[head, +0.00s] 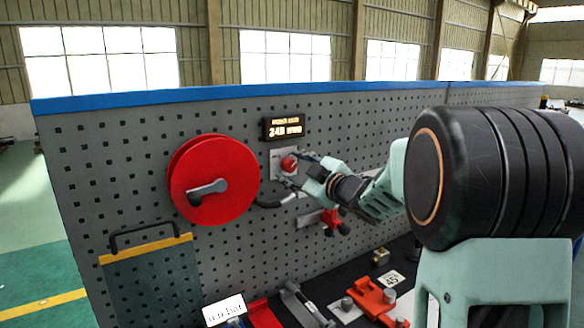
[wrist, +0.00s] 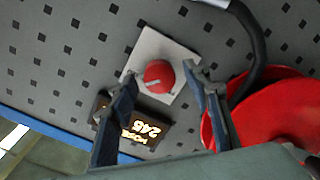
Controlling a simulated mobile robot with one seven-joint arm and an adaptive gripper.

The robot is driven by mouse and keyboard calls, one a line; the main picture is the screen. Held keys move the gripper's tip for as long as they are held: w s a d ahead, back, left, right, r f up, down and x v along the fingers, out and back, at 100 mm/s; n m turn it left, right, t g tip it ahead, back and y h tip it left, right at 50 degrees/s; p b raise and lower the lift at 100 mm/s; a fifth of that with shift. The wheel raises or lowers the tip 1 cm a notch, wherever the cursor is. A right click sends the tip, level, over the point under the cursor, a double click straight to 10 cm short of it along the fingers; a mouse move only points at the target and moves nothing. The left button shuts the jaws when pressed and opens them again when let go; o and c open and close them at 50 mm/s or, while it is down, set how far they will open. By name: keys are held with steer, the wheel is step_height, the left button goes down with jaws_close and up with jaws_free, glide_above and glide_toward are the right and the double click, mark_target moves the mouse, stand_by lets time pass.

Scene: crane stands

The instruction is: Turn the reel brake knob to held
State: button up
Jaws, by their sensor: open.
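The reel brake knob (head: 288,163) is a round red knob on a pale square plate (head: 276,172), fixed to the grey pegboard wall. In the wrist view the knob (wrist: 159,75) has a light pointer mark across its face, and its plate (wrist: 150,45) looks tilted. My gripper (head: 288,167) is at the knob in the head view. In the wrist view my gripper (wrist: 160,82) is open, with one finger on each side of the knob and visible gaps. I cannot tell how deep the fingertips reach. The red reel (head: 212,160) with a grey crank is left of the knob.
A lit display (head: 284,128) sits just above the knob. A dark hose (head: 274,202) curves below it. A red fitting (head: 336,222) is on the wall at lower right. Red and grey parts (head: 370,296) lie on the bench below. A dark handled panel (head: 155,280) stands at lower left.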

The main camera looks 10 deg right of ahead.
steer(key=v, duration=1.1)
steer(key=shift+s, duration=0.35)
